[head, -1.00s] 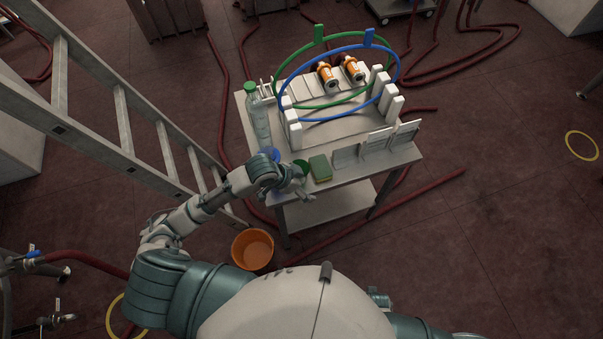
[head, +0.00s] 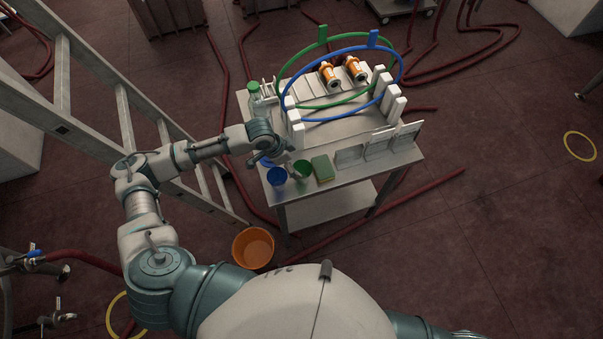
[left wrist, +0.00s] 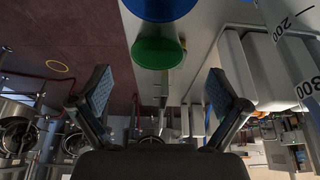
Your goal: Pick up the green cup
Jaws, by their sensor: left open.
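The green cup (head: 302,170) stands near the front edge of the table (head: 345,181), left of a green sponge (head: 322,168). A blue cup (head: 276,176) stands just left of it, and another blue item (head: 266,161) shows partly behind my gripper. My left gripper (head: 273,149) is over the table, behind and left of the green cup, apart from it. In the left wrist view the gripper (left wrist: 159,75) is open and empty. The green cup (left wrist: 158,53) shows beyond the fingers, with a blue cup (left wrist: 160,8) above it. My right gripper is not visible.
A clear bottle with a green cap (head: 256,98) stands close behind my left gripper. A rack with white posts (head: 297,131), green and blue hoops and orange items fills the table's back. A ladder (head: 127,118) stands left; an orange bucket (head: 253,247) is on the floor.

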